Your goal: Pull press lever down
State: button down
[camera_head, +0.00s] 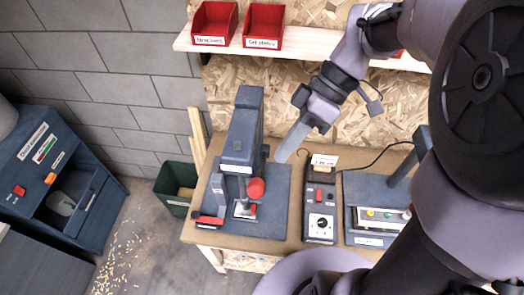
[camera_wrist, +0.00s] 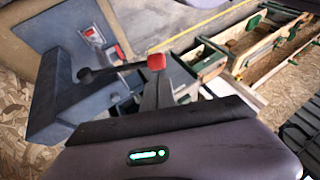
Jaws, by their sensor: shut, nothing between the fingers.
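The dark blue-grey press (camera_head: 243,130) stands upright on its base plate on the workbench. Its lever ends in a round red knob (camera_head: 256,188) in front of the column. In the wrist view the press (camera_wrist: 75,100) lies sideways at left, and its dark lever (camera_wrist: 115,70) runs to the red knob (camera_wrist: 156,62). My gripper (camera_head: 284,157) is shut and empty, above and to the right of the knob in the head view. In the wrist view my fingertips (camera_wrist: 157,78) appear right below the knob; I cannot tell whether they touch it.
A control box with a dial (camera_head: 321,205) and a second device (camera_head: 375,220) stand right of the press. Red bins (camera_head: 214,24) sit on the shelf (camera_head: 310,48) above. A green bin (camera_head: 174,185) and a blue cabinet (camera_head: 55,180) are at left.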

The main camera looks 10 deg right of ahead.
aim_at(260, 184)
jog(key=x, duration=0.7)
jog(key=shift+a+f, duration=0.1)
jog(key=shift+f, duration=0.1)
jog(key=shift+f+b, duration=0.1)
jog(key=shift+b, duration=0.35)
